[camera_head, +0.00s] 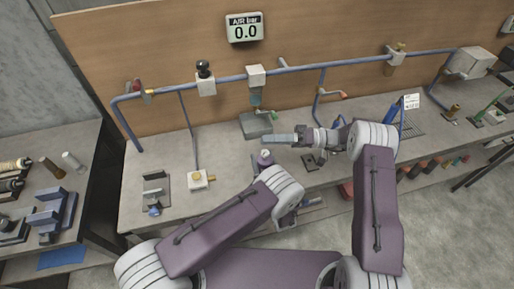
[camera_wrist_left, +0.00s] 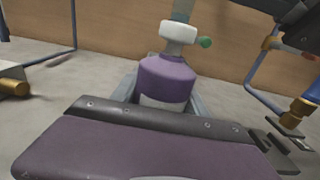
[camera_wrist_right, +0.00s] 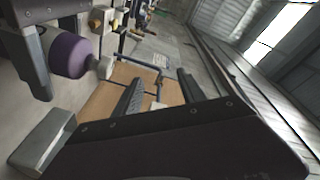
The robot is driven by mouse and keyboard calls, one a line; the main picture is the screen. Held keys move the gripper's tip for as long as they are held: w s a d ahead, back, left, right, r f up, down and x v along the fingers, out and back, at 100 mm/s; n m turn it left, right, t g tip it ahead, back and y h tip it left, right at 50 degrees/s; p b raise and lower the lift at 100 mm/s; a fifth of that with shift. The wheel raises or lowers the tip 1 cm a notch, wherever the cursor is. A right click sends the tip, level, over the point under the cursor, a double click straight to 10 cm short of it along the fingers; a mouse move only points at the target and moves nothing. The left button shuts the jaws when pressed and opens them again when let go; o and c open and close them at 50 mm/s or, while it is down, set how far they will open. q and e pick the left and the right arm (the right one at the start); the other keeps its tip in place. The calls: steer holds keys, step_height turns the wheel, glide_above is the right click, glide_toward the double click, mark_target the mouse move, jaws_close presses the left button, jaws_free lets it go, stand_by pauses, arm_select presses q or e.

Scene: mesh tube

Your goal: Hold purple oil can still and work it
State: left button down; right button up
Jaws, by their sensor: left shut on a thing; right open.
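The purple oil can (camera_head: 265,158) stands upright near the front edge of the bench. In the left wrist view the can (camera_wrist_left: 166,80) has a purple body, a white collar and a small green knob close to its top. My left gripper (camera_wrist_left: 161,98) is shut around the can's lower body. In the head view my own left arm hides much of that grip. My right gripper (camera_head: 280,138) is open and empty, above and just right of the can. In the right wrist view the can (camera_wrist_right: 70,56) shows at the upper left, apart from the right gripper.
A blue pipe (camera_head: 300,66) with valves runs along the board. A grey block (camera_head: 256,124) sits behind the can. A white box with a brass fitting (camera_head: 198,180) stands to the left. Bare bench lies between them.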

mark_target(265, 155)
steer(key=s+d+f+m+t, duration=0.1)
steer(key=d+f+m+t, duration=0.25)
steer(key=m, duration=1.15)
steer(key=s+d+f+m+t, duration=0.1)
steer(key=d+f+m+t, duration=0.25)
steer(key=m, duration=1.05)
steer(key=x, duration=1.1)
steer(key=shift+w+a+f+h, duration=0.15)
steer(key=shift+a+f+h, duration=0.25)
steer(key=shift+f, duration=0.15)
jaws_close()
